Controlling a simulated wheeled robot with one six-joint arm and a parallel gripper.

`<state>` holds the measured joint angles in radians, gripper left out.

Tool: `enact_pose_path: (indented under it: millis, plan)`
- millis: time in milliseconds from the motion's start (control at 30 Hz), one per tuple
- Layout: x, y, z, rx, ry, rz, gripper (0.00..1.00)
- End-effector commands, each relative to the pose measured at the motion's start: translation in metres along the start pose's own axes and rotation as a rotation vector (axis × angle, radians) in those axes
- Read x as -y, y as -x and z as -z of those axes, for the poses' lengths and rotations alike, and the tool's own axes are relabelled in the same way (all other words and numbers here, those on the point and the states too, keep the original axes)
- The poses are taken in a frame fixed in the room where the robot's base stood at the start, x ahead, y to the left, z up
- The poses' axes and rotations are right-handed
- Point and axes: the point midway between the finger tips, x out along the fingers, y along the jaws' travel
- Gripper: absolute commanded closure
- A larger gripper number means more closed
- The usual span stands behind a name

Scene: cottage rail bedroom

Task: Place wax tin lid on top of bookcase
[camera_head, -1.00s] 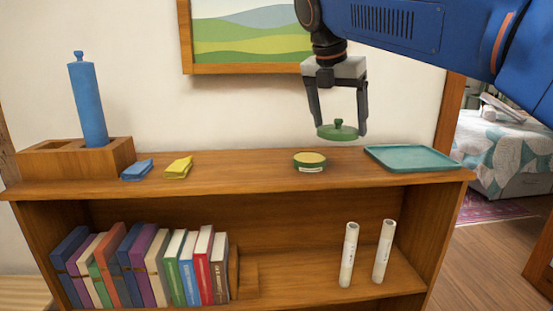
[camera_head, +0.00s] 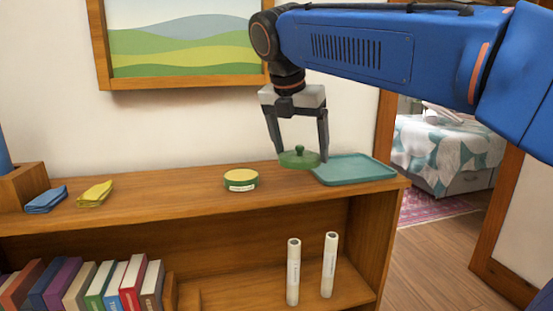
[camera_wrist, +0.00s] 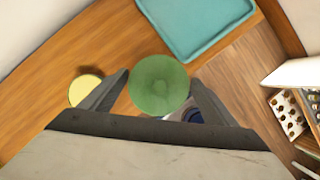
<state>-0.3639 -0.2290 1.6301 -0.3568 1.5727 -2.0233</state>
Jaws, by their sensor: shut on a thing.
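The green wax tin lid (camera_head: 299,160), round with a small knob, is held between the fingers of my gripper (camera_head: 298,158). It hangs above the bookcase top, just left of the teal tray in the head view. In the wrist view the lid (camera_wrist: 159,85) fills the space between the fingertips (camera_wrist: 158,88). The open wax tin (camera_head: 241,180), green with yellow wax and a pale label, stands on the bookcase top (camera_head: 160,199) to the left of the lid. The tin also shows in the wrist view (camera_wrist: 84,90).
The teal tray (camera_head: 352,170) lies at the right end of the top. Blue (camera_head: 46,200) and yellow (camera_head: 95,194) folded cloths and a wooden block (camera_head: 25,184) are at the left. Bare wood lies between the cloths and tin. White tubes (camera_head: 293,272) and books (camera_head: 132,285) stand below.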

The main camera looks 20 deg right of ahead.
Motion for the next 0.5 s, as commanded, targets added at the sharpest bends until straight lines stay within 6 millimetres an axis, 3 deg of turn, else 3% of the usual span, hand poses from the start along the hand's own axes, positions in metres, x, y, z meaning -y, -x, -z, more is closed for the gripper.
enact_pose_path:
  millis: [500]
  plan:
    - [-0.073,-0.028,-0.068,0.0,-0.001,0.0,0.4]
